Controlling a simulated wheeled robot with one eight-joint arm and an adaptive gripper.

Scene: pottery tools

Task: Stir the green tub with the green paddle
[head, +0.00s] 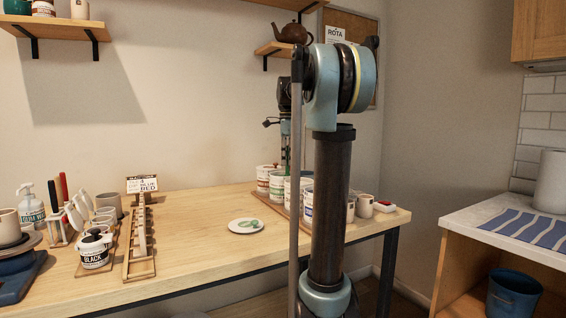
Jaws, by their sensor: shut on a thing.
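My gripper (285,137) hangs over the row of tubs at the back right of the table, partly hidden by my own arm. It is shut on a thin upright dark green handle, the green paddle (285,157). The paddle's lower end is not visible among the tubs, so I cannot tell whether it is inside one. White tubs with coloured labels stand close together on a wooden tray. The green tub (277,187) shows a green label, beside a tub with a reddish label (263,179). My arm hides part of the row.
A round white dish with a green mark (246,226) lies on the table (200,240), with clear wood around it. A black-labelled tub (95,250), a wooden rack (139,245), cups and upright red and black handles (61,189) stand at left. Cups (365,205) stand right of my arm.

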